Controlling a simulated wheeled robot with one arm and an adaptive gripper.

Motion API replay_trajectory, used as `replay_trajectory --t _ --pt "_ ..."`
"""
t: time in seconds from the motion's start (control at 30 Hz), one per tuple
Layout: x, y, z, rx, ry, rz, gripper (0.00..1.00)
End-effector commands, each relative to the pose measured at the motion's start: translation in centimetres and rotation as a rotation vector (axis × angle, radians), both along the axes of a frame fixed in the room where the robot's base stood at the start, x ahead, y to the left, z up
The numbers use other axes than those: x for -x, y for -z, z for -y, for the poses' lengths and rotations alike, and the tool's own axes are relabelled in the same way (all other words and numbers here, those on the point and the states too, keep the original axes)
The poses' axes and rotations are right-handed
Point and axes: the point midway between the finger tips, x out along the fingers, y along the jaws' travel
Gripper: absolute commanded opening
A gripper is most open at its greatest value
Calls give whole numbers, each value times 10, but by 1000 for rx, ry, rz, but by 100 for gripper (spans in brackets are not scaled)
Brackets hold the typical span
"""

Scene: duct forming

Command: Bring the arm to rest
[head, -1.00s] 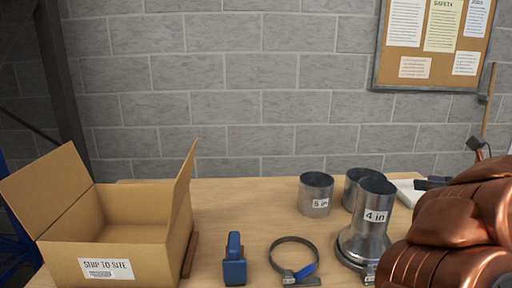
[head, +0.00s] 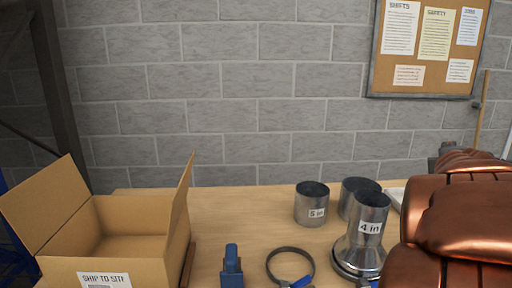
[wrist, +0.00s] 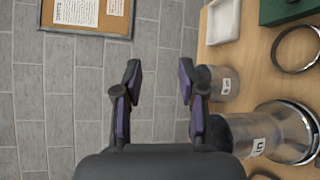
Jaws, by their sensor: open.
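My gripper (wrist: 158,82) shows in the wrist view with its two dark, purple-padded fingers spread apart and nothing between them. The grey block wall lies behind the gap. In the head view my copper-coloured arm fills the lower right, and the fingers cannot be made out clearly there. In the wrist view metal duct pieces stand on the table just right of the fingers; I cannot tell how far apart they are.
The table (head: 225,215) holds an open cardboard box (head: 108,270), a blue tool (head: 231,268), a ring clamp (head: 289,255), a 5 in duct (head: 311,207), another cylinder (head: 357,186) and a 4 in duct piece (head: 366,238). A notice board (head: 424,94) hangs behind.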

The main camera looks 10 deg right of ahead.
Motion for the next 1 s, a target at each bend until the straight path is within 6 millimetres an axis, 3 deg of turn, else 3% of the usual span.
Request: replay_trajectory --t 0.27,0.47,0.6,0.8,0.9,1.0 --pt "40 90 -59 -539 240 56 40" --pt "83 165 -132 -897 439 -15 40" --pt "125 208 -194 -1098 595 -120 40" --pt "197 247 -279 -1273 818 -326 40" --pt "230 255 -308 -1308 909 -418 40" --pt "253 257 -326 -1324 970 -483 40"
